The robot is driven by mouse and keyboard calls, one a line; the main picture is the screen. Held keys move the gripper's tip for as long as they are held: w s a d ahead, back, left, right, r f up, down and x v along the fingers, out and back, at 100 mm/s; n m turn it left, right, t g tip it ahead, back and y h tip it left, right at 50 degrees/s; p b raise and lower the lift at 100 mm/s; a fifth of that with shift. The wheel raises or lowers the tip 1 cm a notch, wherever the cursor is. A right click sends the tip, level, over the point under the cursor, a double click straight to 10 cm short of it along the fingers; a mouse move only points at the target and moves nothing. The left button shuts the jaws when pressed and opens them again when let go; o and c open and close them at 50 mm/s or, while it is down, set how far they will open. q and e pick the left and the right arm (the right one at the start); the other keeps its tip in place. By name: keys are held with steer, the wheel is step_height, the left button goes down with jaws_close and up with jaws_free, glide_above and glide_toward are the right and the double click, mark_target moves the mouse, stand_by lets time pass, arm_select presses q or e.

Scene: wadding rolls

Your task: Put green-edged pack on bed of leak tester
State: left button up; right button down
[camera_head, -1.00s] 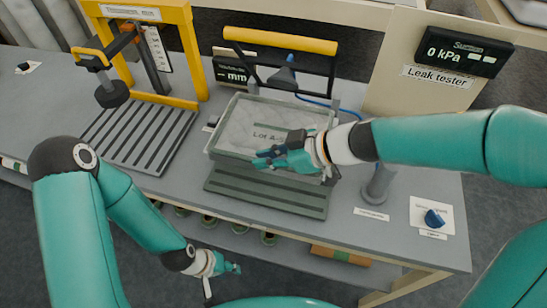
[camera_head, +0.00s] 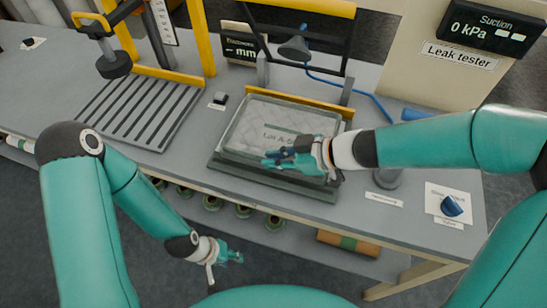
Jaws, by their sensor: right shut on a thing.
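The pack (camera_head: 256,121) is a flat, pale quilted slab with a grey-green border and a dark lot label, partly legible. It lies level over the dark grey bed (camera_head: 226,168) of the leak tester, on it or just above it; the remaining gap cannot be told. My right gripper (camera_head: 282,157) is shut on the pack at its near right part, and hides that part. My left gripper (camera_head: 232,257) hangs low in front of the table, away from the pack; its fingers are too small to read.
A suction display (camera_head: 492,27) reading 0 kPa stands at the back right. A yellow-framed stand with a slatted plate (camera_head: 140,108) is at the left. A grey post (camera_head: 387,178) and a blue knob (camera_head: 451,206) on a white card are at the right. Rolls lie on the shelf below.

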steer(key=c, duration=1.2)
jaws_free()
steer(key=shift+d+r, duration=0.35)
steer(key=p+v, duration=0.4)
steer(key=v, duration=0.6)
steer(key=shift+s+d, duration=0.1)
steer(key=shift+s+d+r, duration=0.2)
steer(key=shift+d+r, duration=0.05)
steer(key=shift+d, duration=0.15)
